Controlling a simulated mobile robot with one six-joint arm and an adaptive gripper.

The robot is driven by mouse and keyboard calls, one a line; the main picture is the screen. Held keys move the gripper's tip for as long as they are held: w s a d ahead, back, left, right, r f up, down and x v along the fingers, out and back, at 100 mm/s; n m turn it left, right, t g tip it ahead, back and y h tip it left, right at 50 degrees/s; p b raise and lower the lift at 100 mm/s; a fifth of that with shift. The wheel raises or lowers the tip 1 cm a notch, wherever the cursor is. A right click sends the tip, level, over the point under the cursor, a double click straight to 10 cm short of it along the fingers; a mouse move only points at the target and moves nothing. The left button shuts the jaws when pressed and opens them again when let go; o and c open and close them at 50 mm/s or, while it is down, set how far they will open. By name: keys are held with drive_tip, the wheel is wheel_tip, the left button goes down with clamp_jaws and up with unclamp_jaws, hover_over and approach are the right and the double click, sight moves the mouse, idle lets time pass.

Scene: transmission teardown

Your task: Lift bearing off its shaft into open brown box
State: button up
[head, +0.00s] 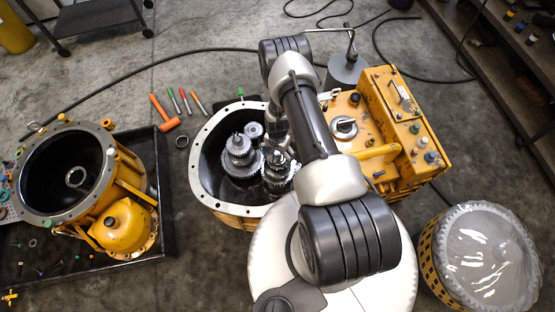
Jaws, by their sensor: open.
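An open housing with a pale flange (205,175) stands in the middle of the head view. Inside it, a left shaft with stacked gears (240,155) stands upright, with a ring at its top that may be a bearing. A right geared shaft (277,177) stands beside it, partly behind my arm. A smaller gear (253,130) sits behind them. My gripper (279,148) is mostly hidden by my arm; a dark part shows over the right shaft, its jaws open. I cannot tell whether it touches a bearing. I cannot make out an open brown box.
A yellow housing (112,180) stands in a black tray (158,150) at left. A yellow valve block (375,125) is at right. A plastic-covered yellow basket (428,250) stands lower right. An orange hammer (164,115) and screwdrivers lie on the floor; cables cross behind.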

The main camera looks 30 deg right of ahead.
drive_tip(key=shift+f, duration=0.6)
drive_tip(key=shift+c, duration=0.2)
drive_tip(key=c, duration=1.3)
drive_tip(key=shift+r, duration=0.15)
wheel_tip(320, 180, up, 11)
drive_tip(key=p, duration=0.6)
drive_tip(key=shift+p, duration=0.4)
